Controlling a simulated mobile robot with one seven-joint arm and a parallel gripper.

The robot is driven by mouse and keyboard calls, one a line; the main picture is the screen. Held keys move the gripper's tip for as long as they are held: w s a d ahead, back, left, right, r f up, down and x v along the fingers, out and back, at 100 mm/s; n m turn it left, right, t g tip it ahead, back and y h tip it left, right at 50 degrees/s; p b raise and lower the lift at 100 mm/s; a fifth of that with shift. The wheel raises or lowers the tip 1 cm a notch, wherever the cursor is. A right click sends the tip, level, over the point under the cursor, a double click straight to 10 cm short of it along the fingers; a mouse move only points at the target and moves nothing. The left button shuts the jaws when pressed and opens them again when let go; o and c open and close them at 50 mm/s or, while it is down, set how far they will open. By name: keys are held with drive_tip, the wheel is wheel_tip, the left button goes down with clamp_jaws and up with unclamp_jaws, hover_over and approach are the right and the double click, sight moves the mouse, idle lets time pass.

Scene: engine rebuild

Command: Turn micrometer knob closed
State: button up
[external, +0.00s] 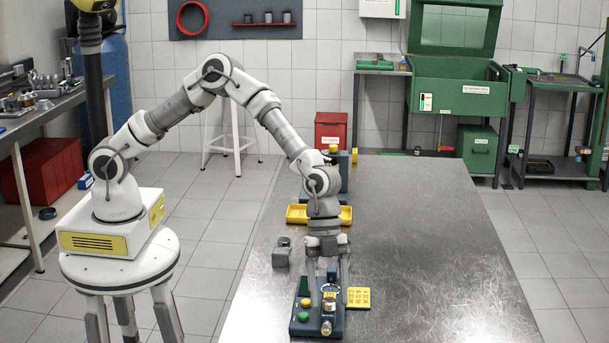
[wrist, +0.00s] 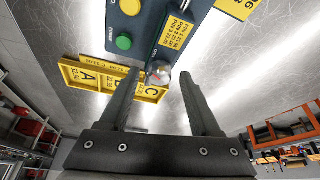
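The blue micrometer fixture (external: 300,328) lies at the near end of the metal table. It also shows at the top of the wrist view (wrist: 150,32), with a green button (wrist: 123,42) and a yellow label (wrist: 176,32). The silver micrometer knob (wrist: 159,74) sticks out from the fixture's end. My gripper (wrist: 158,77) is open, one finger on each side of the knob in the wrist view, with gaps showing. I cannot tell whether the fingertips reach the knob's depth. In the external view my gripper (external: 328,286) points down over the fixture.
A yellow marked plate (external: 358,297) lies right of the fixture. A small grey part (external: 281,257) stands behind it to the left. Yellow trays (external: 297,214) and another blue fixture are farther back. The right side of the table (external: 430,250) is clear.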

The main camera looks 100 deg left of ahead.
clamp_jaws()
